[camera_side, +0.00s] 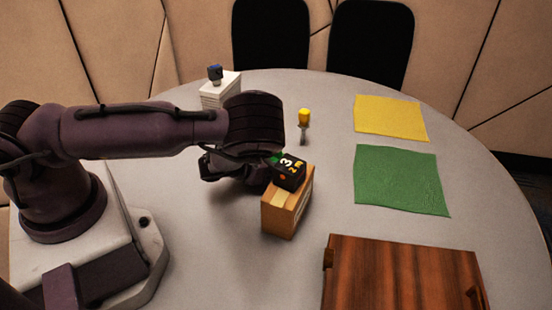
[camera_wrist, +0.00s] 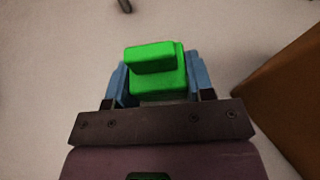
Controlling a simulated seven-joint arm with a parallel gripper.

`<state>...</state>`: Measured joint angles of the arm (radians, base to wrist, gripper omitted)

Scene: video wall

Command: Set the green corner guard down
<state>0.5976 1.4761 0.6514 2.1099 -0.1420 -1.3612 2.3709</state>
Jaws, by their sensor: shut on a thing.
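The green corner guard (camera_wrist: 153,68) is a bright green, stepped piece between the two blue fingers of my gripper (camera_wrist: 158,82) in the wrist view. My gripper is shut on it. In the side view my gripper (camera_side: 258,168) is low over the table, just left of a cardboard box. Only a sliver of the green corner guard (camera_side: 274,159) shows there, with the rest hidden behind the dark cube and my gripper. I cannot tell whether the guard touches the table.
A dark numbered cube (camera_side: 289,171) sits on the cardboard box (camera_side: 279,216), close to my gripper. A yellow-handled screwdriver (camera_side: 304,118) is behind. A green cloth (camera_side: 400,180), a yellow cloth (camera_side: 391,118) and a wooden box (camera_side: 400,270) are right. A white stack (camera_side: 219,92) holds a small blue-topped object.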

